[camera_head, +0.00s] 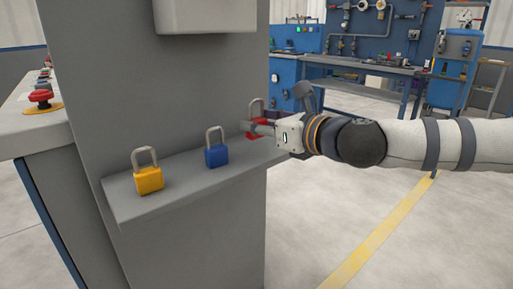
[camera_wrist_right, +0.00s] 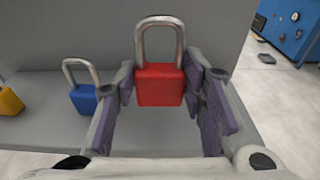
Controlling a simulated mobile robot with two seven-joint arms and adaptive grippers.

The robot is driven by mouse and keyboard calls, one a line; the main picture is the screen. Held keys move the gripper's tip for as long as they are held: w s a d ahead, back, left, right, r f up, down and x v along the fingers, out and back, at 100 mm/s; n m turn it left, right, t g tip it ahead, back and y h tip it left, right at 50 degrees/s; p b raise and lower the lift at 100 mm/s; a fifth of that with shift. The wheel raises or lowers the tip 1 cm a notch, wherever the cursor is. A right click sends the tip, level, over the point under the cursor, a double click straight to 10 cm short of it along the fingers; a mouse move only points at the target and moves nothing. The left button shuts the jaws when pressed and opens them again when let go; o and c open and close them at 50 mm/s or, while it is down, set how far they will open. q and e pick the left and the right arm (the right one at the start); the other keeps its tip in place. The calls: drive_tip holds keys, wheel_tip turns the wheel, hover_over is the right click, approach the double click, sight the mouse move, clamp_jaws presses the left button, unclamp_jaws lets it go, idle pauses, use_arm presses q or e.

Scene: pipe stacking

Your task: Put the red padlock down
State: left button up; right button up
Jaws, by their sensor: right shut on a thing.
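The red padlock (camera_head: 256,122) is upright at the right end of the grey shelf (camera_head: 185,184), partly hidden by my right gripper (camera_head: 262,129). In the right wrist view the red padlock (camera_wrist_right: 160,86) stands between the two fingers of my right gripper (camera_wrist_right: 163,95), its steel shackle upward. The right gripper is shut on the padlock's body. I cannot tell whether the padlock's bottom touches the shelf. My left gripper is not in view.
A blue padlock (camera_head: 216,154) and a yellow padlock (camera_head: 148,180) stand on the shelf to the left. A grey column wall (camera_head: 150,80) rises behind the shelf. A red emergency button (camera_head: 40,96) is at far left. Workbenches stand in the back.

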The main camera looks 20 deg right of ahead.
sight(259, 137)
drive_tip(key=f, duration=0.2)
drive_tip(key=w+f+b, duration=0.1)
drive_tip(key=f, duration=0.1)
drive_tip(key=shift+w+f, duration=0.1)
drive_tip(key=shift+f, duration=0.1)
drive_tip(key=shift+r, duration=0.1)
drive_tip(key=shift+f+b, duration=0.3)
drive_tip(key=shift+b, duration=0.15)
drive_tip(key=o, duration=1.2)
drive_tip(key=shift+r, duration=0.1)
